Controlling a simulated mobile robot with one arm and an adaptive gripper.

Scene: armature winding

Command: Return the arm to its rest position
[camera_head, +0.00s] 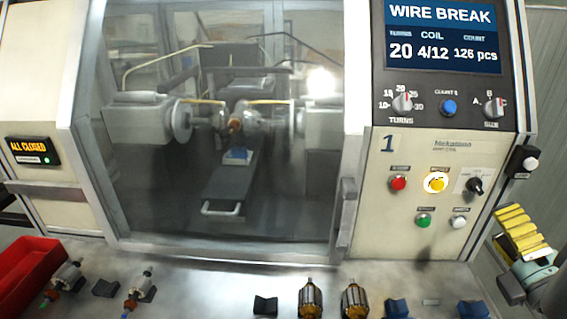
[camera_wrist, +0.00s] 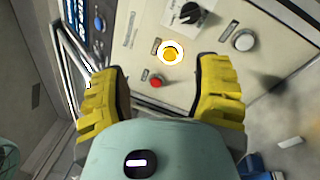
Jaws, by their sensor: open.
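My gripper (camera_wrist: 160,95) has yellow ribbed fingers spread apart with nothing between them. In the wrist view it faces the machine's control panel (camera_wrist: 200,70), with the lit yellow button (camera_wrist: 170,54), the red button (camera_wrist: 156,81) and a black rotary switch (camera_wrist: 187,13) ahead of it. In the head view my gripper (camera_head: 522,232) is at the far right, beside the panel's right edge and apart from the buttons. The lit yellow button (camera_head: 436,184) shows there unobstructed. Most of my arm is out of frame.
The winding machine's glass door (camera_head: 225,130) is closed. The screen (camera_head: 443,36) reads "WIRE BREAK". Along the bench (camera_head: 210,275) are a red bin (camera_head: 28,272), several armatures such as one (camera_head: 311,298) in the middle, and black and blue holders (camera_head: 397,307). A black box (camera_head: 523,160) juts out above my gripper.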

